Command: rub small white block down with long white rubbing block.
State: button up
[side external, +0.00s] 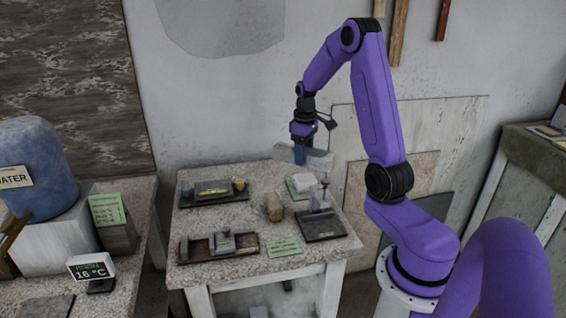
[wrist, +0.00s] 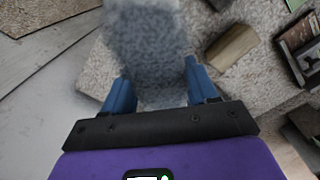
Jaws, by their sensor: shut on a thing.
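My gripper (side external: 300,155) is shut on a long whitish-grey block, which I take to be the long white rubbing block (side external: 318,159). It is held in the air above the back right of the stone-topped table. In the wrist view the block (wrist: 150,45) runs forward from between the two blue fingers (wrist: 161,90).
A tan block (side external: 273,207) stands mid-table. A brown tray (side external: 190,255) with grey blocks lies at front left. A dark tray (side external: 195,198) with a yellow-marked piece lies at back left. Green cards (side external: 284,247) lie at the front. A side bench holds a blue water container (side external: 35,165).

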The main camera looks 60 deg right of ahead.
jog(key=shift+m, duration=0.5)
jog(key=shift+s+d+f, duration=0.25)
jog(key=shift+d+f, duration=0.25)
jog(key=shift+f, duration=0.6)
jog(key=shift+s+d+f, duration=0.2)
jog(key=shift+d+f, duration=0.35)
jog(key=shift+f, duration=0.55)
jog(key=shift+s+d+f, duration=0.25)
jog(key=shift+d+f, duration=0.25)
jog(key=shift+f, duration=0.6)
jog(key=shift+f, duration=0.45)
jog(key=shift+s, duration=1.15)
jog(key=shift+w, duration=0.2)
jog(key=shift+w, duration=2.05)
